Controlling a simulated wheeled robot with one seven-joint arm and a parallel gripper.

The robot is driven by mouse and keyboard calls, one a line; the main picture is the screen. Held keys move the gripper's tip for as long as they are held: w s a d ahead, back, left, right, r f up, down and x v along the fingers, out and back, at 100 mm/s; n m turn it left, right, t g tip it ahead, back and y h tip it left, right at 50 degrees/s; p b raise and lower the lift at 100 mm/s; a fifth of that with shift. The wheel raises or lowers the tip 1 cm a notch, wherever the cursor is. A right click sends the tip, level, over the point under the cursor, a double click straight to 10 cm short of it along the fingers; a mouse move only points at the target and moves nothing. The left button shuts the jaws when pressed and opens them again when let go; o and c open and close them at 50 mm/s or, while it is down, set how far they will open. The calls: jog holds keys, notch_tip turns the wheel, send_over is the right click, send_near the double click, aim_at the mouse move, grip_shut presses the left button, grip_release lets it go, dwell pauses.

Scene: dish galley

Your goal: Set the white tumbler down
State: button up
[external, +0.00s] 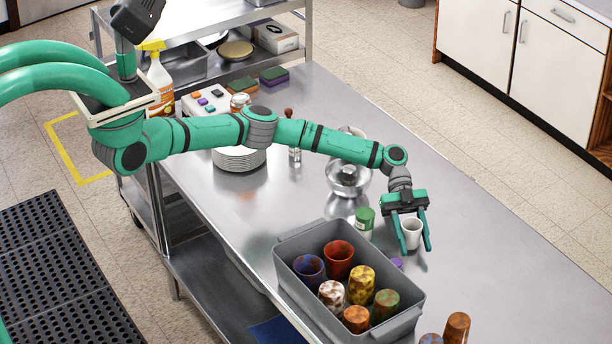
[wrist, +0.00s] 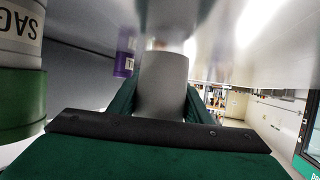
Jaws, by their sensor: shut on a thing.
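The white tumbler (external: 412,233) is between the two green fingers of my gripper (external: 414,240) in the external view, over the steel counter right of the grey bin. My gripper is shut on it, and it looks upright. In the wrist view the tumbler (wrist: 161,85) shows as a grey-white shape between the fingers of my gripper (wrist: 160,100). I cannot tell whether its base touches the steel counter (external: 500,240).
A green-lidded jar (external: 365,222) stands just left of my gripper, with a purple-topped item (external: 397,263) nearby. The grey bin (external: 290,262) holds several coloured cups. Metal bowls (external: 348,178) stand behind. A brown cup (external: 457,327) is at front. The counter to the right is clear.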

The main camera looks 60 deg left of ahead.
aim_at(409, 223)
jog(key=shift+f, duration=0.55)
dwell(0.4)
jog(key=o, duration=1.2)
jog(key=shift+a, duration=0.15)
jog(key=v, duration=1)
jog(key=shift+w+a+r, duration=0.1)
jog(key=shift+a+r, duration=0.1)
